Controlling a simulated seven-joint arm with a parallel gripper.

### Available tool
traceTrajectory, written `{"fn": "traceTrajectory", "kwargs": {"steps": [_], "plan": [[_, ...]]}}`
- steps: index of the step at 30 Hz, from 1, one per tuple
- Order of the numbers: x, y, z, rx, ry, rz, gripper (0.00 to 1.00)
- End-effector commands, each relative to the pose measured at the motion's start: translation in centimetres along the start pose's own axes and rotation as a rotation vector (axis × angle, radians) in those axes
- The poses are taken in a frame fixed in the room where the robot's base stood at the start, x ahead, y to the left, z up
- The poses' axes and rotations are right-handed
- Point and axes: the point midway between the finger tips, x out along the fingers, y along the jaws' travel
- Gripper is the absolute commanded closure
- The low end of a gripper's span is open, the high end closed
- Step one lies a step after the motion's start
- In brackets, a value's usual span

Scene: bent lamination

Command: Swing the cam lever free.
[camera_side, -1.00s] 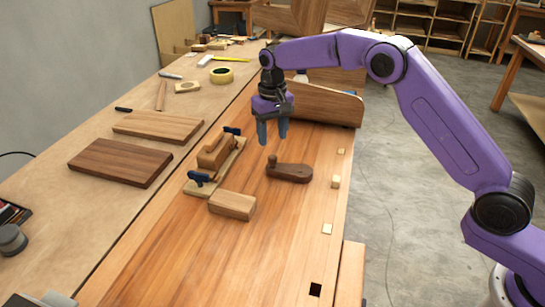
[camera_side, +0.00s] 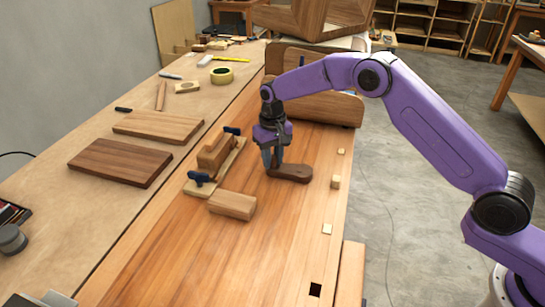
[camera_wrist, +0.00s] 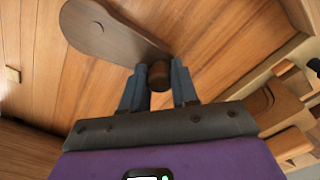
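The cam lever (camera_side: 292,173) is a dark brown wooden piece lying on the bench, with a wide rounded end at right and a narrow end bearing a knob. My gripper (camera_side: 272,164) points down at the narrow end. In the wrist view, the lever (camera_wrist: 105,35) shows a round pivot in its wide end, and its dark knob (camera_wrist: 159,77) sits between the two blue fingers of my gripper (camera_wrist: 159,88). The fingers appear to press on both sides of the knob. In the side view the fingers hide the knob.
Left of the lever stands a wooden form (camera_side: 213,155) with blue-handled clamps (camera_side: 199,178) on a pale base. A loose wooden block (camera_side: 232,204) lies in front. Small pale pegs (camera_side: 335,182) line the bench's right side. A wooden panel (camera_side: 320,103) stands behind.

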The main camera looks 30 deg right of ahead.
Motion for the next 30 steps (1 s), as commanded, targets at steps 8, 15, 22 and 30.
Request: {"fn": "traceTrajectory", "kwargs": {"steps": [8, 15, 22, 30], "plan": [[0.0, 0.0, 0.0, -0.003, 0.000, 0.000, 1.00], [-0.1, -0.3, 0.3, -0.059, 0.000, 0.000, 1.00], [-0.1, -1.1, 1.3, -0.210, -0.001, 0.000, 1.00], [-0.1, -1.9, 3.1, -0.463, -0.001, 0.000, 1.00]]}}
